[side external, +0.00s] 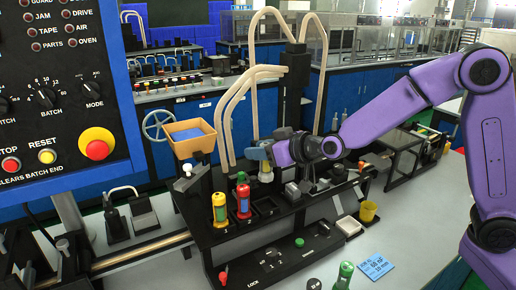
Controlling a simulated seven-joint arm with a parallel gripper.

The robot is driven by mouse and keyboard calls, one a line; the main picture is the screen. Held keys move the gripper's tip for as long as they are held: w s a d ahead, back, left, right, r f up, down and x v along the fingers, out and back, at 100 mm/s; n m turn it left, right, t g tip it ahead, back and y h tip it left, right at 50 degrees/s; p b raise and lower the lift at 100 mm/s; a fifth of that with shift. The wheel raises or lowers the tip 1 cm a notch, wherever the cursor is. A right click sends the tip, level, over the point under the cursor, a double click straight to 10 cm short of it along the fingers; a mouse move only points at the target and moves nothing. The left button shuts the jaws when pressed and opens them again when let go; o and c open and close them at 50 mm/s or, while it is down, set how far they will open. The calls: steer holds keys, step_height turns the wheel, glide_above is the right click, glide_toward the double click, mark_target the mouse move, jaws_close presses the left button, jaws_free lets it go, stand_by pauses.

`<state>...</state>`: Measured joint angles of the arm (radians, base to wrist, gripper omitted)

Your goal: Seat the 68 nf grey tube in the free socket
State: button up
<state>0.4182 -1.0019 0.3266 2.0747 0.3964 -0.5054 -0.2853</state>
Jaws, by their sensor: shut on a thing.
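My gripper (262,154) is at the centre, at the end of the purple arm. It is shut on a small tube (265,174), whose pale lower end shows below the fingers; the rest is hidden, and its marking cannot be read. The held tube hangs above and apart from the black fixture (230,236). An empty-looking dark socket (268,206) lies below it, at the right end of a row. A yellow-topped tube (219,210) and a red tube with a blue band (243,200) stand upright in the sockets to its left.
A blue card (376,266) with "68 nF" lies at the front right, beside a green tube (343,277). A yellow cup (368,210) stands right of the fixture. An orange hopper (190,136) and pale curved hoses (236,105) rise behind the sockets. A control panel (60,95) fills the left.

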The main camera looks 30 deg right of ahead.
mark_target(254, 183)
steer(key=shift+f, duration=4.3)
steer(key=shift+f, duration=0.65)
steer(key=o, duration=0.8)
steer(key=shift+s+r, duration=0.1)
steer(key=shift+s, duration=0.05)
steer(key=v, duration=1)
steer(key=shift+s+d, duration=0.15)
steer(key=shift+s, duration=0.2)
steer(key=shift+r, duration=0.1)
